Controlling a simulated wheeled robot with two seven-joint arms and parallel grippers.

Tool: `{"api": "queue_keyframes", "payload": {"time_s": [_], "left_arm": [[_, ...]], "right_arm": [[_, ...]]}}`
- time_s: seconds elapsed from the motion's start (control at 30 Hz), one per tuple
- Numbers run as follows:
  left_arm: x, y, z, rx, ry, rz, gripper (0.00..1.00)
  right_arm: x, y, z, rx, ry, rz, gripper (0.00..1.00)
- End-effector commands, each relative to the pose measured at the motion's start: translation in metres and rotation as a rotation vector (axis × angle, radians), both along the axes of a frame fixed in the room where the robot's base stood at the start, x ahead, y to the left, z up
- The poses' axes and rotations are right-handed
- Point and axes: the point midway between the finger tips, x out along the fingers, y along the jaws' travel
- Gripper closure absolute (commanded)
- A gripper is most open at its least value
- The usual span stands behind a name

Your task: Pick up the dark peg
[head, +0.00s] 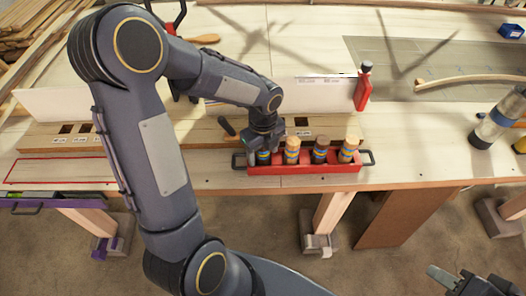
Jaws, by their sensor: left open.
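A red tray (300,169) with a dark handle at each end sits at the bench's front edge and holds several upright pegs in a row. The dark peg (320,151) has a dark brown top and stands between two light wooden-topped pegs, the left one (292,151) and the right one (349,150). My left gripper (263,150) is open and points down at the tray's left end, left of the dark peg. It partly hides another peg (263,158) there; I cannot tell if it touches it. My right gripper (440,276) shows only partly at the bottom right, away from the bench.
A bent lath (475,80) lies on a grey mat at right, near a bottle (498,117). A red outline (60,171) marks the bench at left. Bench right of the tray is clear.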

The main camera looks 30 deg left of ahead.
Motion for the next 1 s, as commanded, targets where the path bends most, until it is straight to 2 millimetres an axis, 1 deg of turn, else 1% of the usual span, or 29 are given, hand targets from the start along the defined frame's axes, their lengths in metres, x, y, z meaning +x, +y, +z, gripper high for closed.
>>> {"api": "queue_keyframes", "payload": {"time_s": [0.17, 0.53, 0.57, 0.83, 1.0], "left_arm": [[0.0, 0.0, 0.0, 0.0, 0.0, 0.001, 0.39], [0.0, 0.0, 0.0, 0.0, -0.001, 0.001, 0.87], [0.0, 0.0, 0.0, 0.0, -0.001, 0.001, 0.89], [0.0, 0.0, 0.003, 0.0, -0.002, 0.001, 0.89], [0.001, 0.0, 0.015, 0.0, -0.004, 0.0, 0.89]], "right_arm": [[0.0, 0.0, 0.0, 0.0, 0.0, 0.0, 0.64], [0.0, 0.0, 0.0, 0.0, 0.0, 0.0, 0.64], [0.0, 0.0, 0.0, 0.0, 0.0, 0.0, 0.64], [0.0, 0.0, 0.0, 0.0, 0.0, 0.0, 0.64], [0.0, 0.0, 0.0, 0.0, 0.0, 0.0, 0.64]]}}
